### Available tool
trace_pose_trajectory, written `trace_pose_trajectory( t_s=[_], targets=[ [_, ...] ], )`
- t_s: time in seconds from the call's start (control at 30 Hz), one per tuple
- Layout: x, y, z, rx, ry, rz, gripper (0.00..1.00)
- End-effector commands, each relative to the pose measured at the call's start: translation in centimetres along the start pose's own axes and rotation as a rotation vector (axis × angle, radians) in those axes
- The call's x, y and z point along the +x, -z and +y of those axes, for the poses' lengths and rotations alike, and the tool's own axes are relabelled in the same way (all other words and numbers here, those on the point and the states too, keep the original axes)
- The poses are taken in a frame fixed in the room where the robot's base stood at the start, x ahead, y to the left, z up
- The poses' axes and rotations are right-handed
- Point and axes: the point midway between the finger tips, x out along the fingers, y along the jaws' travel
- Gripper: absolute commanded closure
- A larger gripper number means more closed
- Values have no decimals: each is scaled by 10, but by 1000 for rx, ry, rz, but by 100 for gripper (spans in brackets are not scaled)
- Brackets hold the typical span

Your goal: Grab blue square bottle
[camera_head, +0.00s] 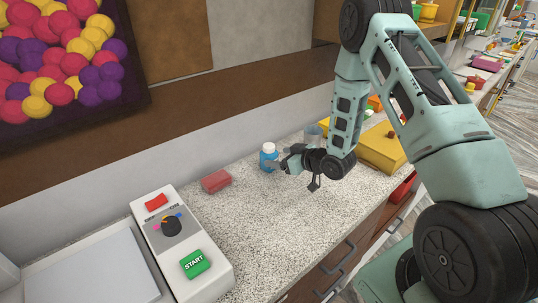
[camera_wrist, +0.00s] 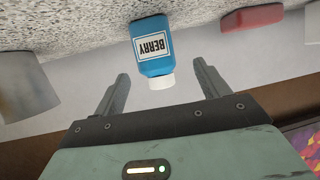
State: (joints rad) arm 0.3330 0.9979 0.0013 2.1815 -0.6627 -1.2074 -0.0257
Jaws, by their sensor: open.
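The blue square bottle (camera_head: 268,161) has a white cap and stands upright on the speckled counter in the head view. In the wrist view the bottle (camera_wrist: 152,51) appears upside down, with a white label reading BERRY. My gripper (camera_head: 281,162) is right beside the bottle in the head view. In the wrist view my gripper (camera_wrist: 163,80) is open, with one finger to each side of the bottle's cap end. The fingers do not appear to touch the bottle. How far the bottle reaches in between them is hard to tell.
A red block (camera_head: 215,181) lies left of the bottle; it also shows in the wrist view (camera_wrist: 252,18). A grey cup (camera_head: 312,133) stands behind my wrist. A yellow box (camera_head: 385,150) is at right. A white control box (camera_head: 182,245) with a START button sits at front left.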

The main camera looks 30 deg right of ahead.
Motion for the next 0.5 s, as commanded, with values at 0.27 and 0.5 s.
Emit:
trace_pose_trajectory(
  t_s=[0.27,0.5],
  targets=[
    [20,3,2,0,0,-1,25],
    [53,4,5,0,0,-1,25]
  ],
)
